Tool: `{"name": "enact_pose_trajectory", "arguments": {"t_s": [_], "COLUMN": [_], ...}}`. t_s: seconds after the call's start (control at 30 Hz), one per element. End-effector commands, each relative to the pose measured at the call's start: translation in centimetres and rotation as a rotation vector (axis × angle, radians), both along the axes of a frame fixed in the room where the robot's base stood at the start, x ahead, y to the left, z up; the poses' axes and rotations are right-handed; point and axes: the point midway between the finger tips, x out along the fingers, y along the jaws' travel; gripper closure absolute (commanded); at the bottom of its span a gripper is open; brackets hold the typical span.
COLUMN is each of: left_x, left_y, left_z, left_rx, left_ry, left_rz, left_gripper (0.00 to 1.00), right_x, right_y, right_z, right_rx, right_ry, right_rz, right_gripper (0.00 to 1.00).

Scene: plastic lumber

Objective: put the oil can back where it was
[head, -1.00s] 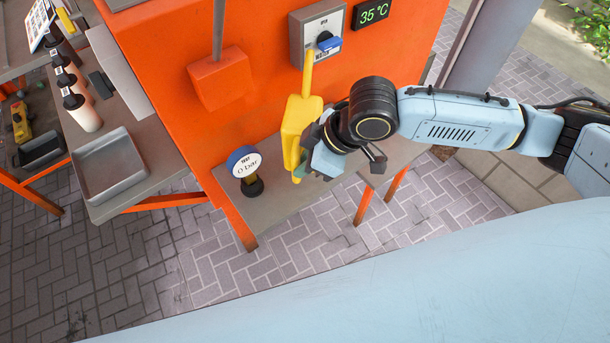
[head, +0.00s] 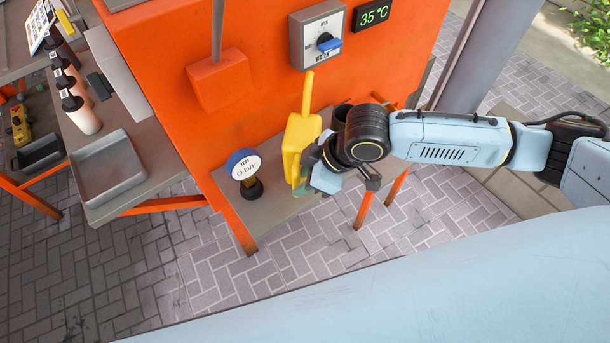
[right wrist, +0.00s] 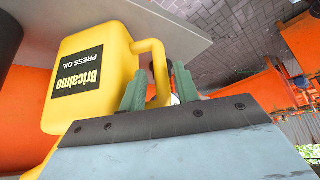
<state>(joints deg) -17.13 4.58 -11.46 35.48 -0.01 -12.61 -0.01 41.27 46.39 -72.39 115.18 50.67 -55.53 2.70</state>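The yellow oil can (head: 299,136), with a long thin spout pointing up, is at the front of the orange machine, over the small grey shelf (head: 262,214). My right gripper (head: 312,188) is at its right side. In the right wrist view the can (right wrist: 95,75) shows its black "Bricalmo PRESS OIL" label, and the green fingers (right wrist: 160,88) lie on either side of its handle, shut on it. I cannot tell whether the can's base touches the shelf. My left gripper is not in view.
A round pressure gauge (head: 243,167) reading 0 bar stands on the shelf just left of the can. A switch box (head: 318,35) and a 35 °C display (head: 377,14) are above. A grey tray (head: 107,166) and several bottles stand on the left table.

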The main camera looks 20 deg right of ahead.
Motion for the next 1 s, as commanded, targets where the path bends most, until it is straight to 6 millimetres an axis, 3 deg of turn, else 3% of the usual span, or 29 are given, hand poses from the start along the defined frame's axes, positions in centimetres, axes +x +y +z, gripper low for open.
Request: {"name": "enact_pose_trajectory", "arguments": {"t_s": [0.43, 0.8, 1.0], "left_x": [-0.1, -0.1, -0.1], "left_y": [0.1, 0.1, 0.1], "left_z": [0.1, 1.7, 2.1], "left_rx": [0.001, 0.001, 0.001], "left_ry": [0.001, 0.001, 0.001], "left_rz": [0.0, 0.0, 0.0], "left_gripper": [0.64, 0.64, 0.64], "right_x": [-0.1, -1.9, -2.6], "right_y": [-0.4, -3.7, -5.0], "right_z": [0.9, 7.4, 9.9], "right_rx": [-0.001, -0.001, 0.0], "right_ry": [0.0, -0.001, -0.001], "right_rz": [-0.001, -0.002, -0.003], "right_gripper": [0.62, 0.62, 0.62]}}
